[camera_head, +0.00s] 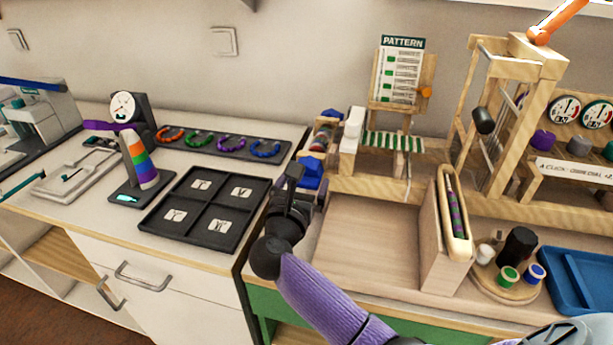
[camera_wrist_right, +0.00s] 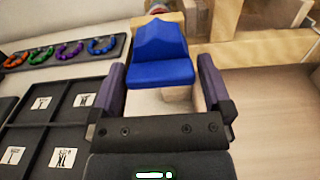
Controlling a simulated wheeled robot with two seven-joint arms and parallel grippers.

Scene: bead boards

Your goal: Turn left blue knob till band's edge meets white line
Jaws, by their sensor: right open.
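A blue knob (camera_head: 311,171) sits at the left end of the wooden loom (camera_head: 372,185). In the right wrist view the same blue knob (camera_wrist_right: 160,58) is a faceted block with a peaked top. My right gripper (camera_head: 296,178) is at this knob; in the wrist view its purple-padded fingers stand apart on either side of it, and I see no clear contact. A second blue piece (camera_head: 330,115) shows farther back. A striped roller (camera_head: 322,137) lies between the blue pieces. Green-and-white striped cloth (camera_head: 392,142) is on the loom. I cannot make out the white line.
A black four-part tray (camera_head: 208,205) lies left of my right gripper, with a rack of coloured rings (camera_head: 222,148) behind it. A pattern card (camera_head: 398,70) stands at the back. A wooden post frame (camera_head: 520,60) and blue tray (camera_head: 580,280) are on the right.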

